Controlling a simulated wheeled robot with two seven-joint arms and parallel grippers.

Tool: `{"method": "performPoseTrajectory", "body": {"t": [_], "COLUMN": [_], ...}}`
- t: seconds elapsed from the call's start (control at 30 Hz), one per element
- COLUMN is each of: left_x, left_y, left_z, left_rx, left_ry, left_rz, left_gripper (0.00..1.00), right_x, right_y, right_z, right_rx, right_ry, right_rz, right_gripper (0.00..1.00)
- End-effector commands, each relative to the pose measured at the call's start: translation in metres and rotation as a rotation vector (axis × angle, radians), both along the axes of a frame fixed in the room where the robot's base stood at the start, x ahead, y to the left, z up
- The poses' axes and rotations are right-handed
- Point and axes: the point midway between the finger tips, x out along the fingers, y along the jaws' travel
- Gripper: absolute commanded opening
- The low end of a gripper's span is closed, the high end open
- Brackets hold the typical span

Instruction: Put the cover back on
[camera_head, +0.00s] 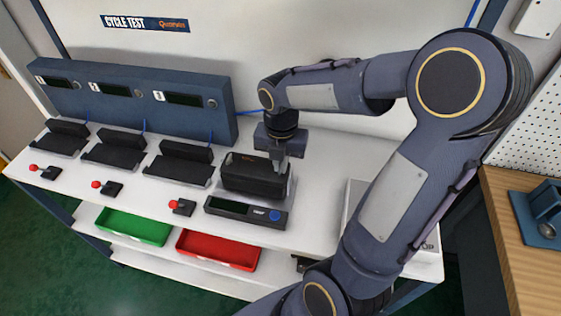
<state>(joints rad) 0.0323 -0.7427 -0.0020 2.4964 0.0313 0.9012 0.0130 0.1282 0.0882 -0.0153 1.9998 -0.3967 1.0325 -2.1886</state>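My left gripper is not in view.
A device with a display and blue button (274,215) lies before the unit. Three black stands (180,165) and small red-knobbed levers (183,207) line the left. Green (134,225) and red (218,248) trays sit below. My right arm hides part of a white tray (352,205).

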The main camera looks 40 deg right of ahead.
Motion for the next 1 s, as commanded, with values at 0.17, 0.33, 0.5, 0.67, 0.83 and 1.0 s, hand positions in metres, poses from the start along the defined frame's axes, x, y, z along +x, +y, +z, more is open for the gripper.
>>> {"method": "performPoseTrajectory", "body": {"t": [0.17, 0.33, 0.5, 0.67, 0.83, 1.0], "left_x": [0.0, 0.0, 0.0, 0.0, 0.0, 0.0], "left_y": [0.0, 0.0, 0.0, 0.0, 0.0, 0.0], "left_z": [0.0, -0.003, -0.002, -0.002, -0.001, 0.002], "left_rx": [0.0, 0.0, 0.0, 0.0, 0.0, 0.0], "left_ry": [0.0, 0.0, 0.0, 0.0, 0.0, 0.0], "left_rz": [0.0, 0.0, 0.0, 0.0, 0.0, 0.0], "left_gripper": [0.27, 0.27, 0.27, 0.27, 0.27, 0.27], "right_x": [0.0, 0.0, 0.0, 0.0, 0.0, 0.002], "right_y": [0.0, 0.0, 0.0, 0.0, 0.0, 0.0], "right_z": [0.0, -0.003, -0.003, -0.003, -0.001, 0.016], "right_rx": [0.0, 0.0, -0.001, -0.001, 0.0, -0.001], "right_ry": [-0.003, -0.001, -0.001, -0.001, -0.001, -0.007], "right_rz": [0.0, 0.0, 0.0, 0.0, 0.0, -0.001], "right_gripper": [0.0, 0.0, 0.22, 0.27, 0.27, 0.27]}}
